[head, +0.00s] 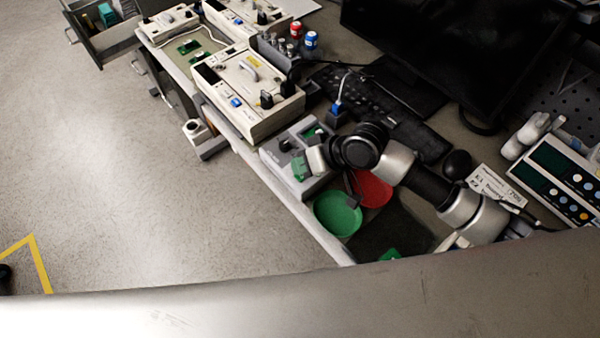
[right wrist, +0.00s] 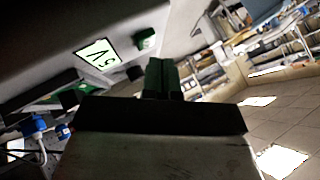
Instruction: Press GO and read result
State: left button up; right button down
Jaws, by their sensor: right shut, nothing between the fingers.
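In the right wrist view the lit screen (right wrist: 97,59) shows rotated characters that look like "5V". A green button (right wrist: 146,39) juts from the box face there. My right gripper (head: 299,169), with green fingers, is at the box's near right side; its fingers (right wrist: 161,66) are together and empty, close to the button. Whether they touch it cannot be told. My left gripper is out of view.
A green dish (head: 337,215) and a red dish (head: 374,188) lie right beside the box. A keyboard (head: 375,105), monitor (head: 450,50) and mouse (head: 457,163) fill the back.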

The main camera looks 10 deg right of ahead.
jog(key=shift+f, duration=0.25)
jog(key=shift+f, duration=0.45)
dwell(0.7)
jog(key=shift+r, duration=0.15)
jog(key=shift+r+p, duration=0.7)
jog(key=shift+p, duration=0.2)
notch_tip(320, 180, up, 5)
jog(key=p, duration=0.5)
jog(key=shift+r, duration=0.1)
dwell(0.4)
